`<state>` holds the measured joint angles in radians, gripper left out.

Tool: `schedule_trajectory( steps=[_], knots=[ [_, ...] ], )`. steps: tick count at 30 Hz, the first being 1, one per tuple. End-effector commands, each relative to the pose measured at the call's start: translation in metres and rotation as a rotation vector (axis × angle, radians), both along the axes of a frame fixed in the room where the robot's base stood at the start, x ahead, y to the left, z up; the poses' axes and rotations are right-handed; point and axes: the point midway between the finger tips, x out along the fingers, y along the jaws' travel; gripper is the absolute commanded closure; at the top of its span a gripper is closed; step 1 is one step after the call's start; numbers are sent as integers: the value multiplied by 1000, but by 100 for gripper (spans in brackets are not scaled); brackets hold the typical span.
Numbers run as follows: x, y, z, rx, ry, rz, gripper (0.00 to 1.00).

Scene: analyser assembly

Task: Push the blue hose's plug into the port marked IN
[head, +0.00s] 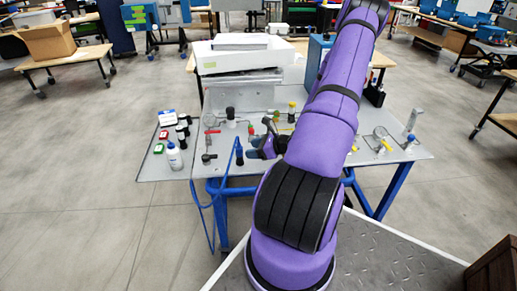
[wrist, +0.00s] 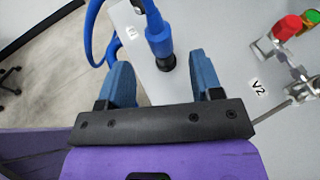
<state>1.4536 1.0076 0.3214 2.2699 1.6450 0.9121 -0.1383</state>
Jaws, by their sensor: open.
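The blue hose (head: 203,207) rises from beside the table's front edge and arches over to its plug. The blue plug (wrist: 158,38) shows in the wrist view, with its lower end at a black round fitting (wrist: 167,63) on the grey panel. I cannot tell how deep the plug sits in it. A small white label (wrist: 130,33) lies just left of the plug; its text is not clear. My gripper (wrist: 158,60) is open, one blue finger on each side of the plug's lower end, with gaps visible. In the head view my gripper (head: 258,150) is beside the plug (head: 239,152).
A label V2 (wrist: 259,87) and a valve with a red knob (wrist: 287,27) stand right of the gripper. Several valves and gauges cover the table (head: 220,166). My arm hides the table's middle.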

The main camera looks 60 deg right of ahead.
Motion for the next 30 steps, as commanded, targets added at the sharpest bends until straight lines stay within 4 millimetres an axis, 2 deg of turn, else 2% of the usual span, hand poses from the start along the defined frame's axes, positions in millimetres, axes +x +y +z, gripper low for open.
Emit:
schedule_trajectory(
  steps=[6, 13, 19, 28, 30],
  knots=[
    [34, 11, -15, 2, 0, 2, 40],
    [60, 20, -26, 2, 1, 1, 40],
    [70, 22, -30, -1, 1, 1, 40],
    [72, 23, -31, -1, 1, 1, 40],
    [72, 23, -31, -1, 1, 1, 56]
  ],
)
